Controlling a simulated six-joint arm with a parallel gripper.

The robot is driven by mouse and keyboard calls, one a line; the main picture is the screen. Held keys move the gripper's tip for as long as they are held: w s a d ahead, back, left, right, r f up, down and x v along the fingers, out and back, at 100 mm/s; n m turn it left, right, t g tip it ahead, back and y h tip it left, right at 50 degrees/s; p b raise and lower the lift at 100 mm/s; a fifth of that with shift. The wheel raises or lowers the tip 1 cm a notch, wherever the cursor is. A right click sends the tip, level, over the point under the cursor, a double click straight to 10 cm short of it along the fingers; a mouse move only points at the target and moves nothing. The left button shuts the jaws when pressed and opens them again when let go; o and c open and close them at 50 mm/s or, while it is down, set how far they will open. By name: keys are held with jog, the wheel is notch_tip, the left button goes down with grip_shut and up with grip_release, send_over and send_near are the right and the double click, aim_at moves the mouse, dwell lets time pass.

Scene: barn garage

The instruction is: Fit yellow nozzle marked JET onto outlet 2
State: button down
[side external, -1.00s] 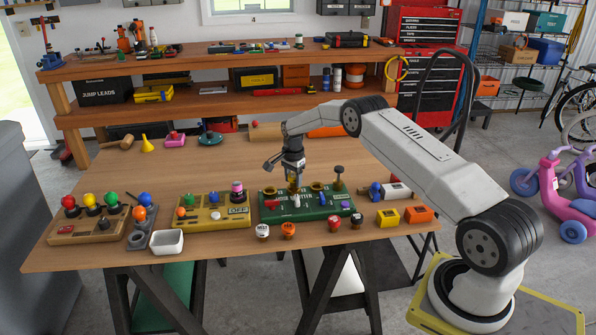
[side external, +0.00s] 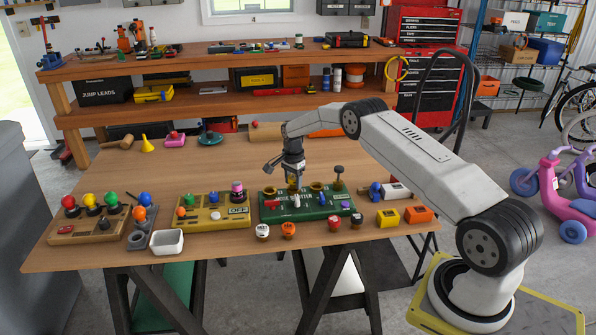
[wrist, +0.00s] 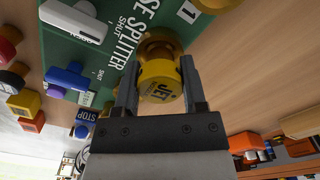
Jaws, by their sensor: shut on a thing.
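The yellow nozzle marked JET (wrist: 160,82) is held between the two fingers of my gripper (wrist: 157,88) in the wrist view. The green hose splitter (side external: 318,213) lies on the bench, with my gripper (side external: 293,183) over its left part in the side view. A brass outlet (wrist: 158,42) shows directly beyond the nozzle, nearly in line with it. I cannot tell whether they touch or how far the nozzle is on. A plate marked 1 (wrist: 187,11) is near this outlet; no 2 is readable. Another brass outlet (side external: 317,187) stands to the right.
A dark-topped piece (side external: 339,172) stands at the splitter's right end. White, orange and red knobs (side external: 288,230) lie along its front. A yellow board (side external: 205,218) is to the left. Yellow and orange blocks (side external: 387,218) lie to the right. The bench behind is largely clear.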

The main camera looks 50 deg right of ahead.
aim_at(293, 177)
jog(key=shift+f, duration=0.4)
jog(key=shift+c, duration=2.2)
grip_release()
jog(key=shift+r, duration=0.1)
jog(key=shift+r, duration=5.4)
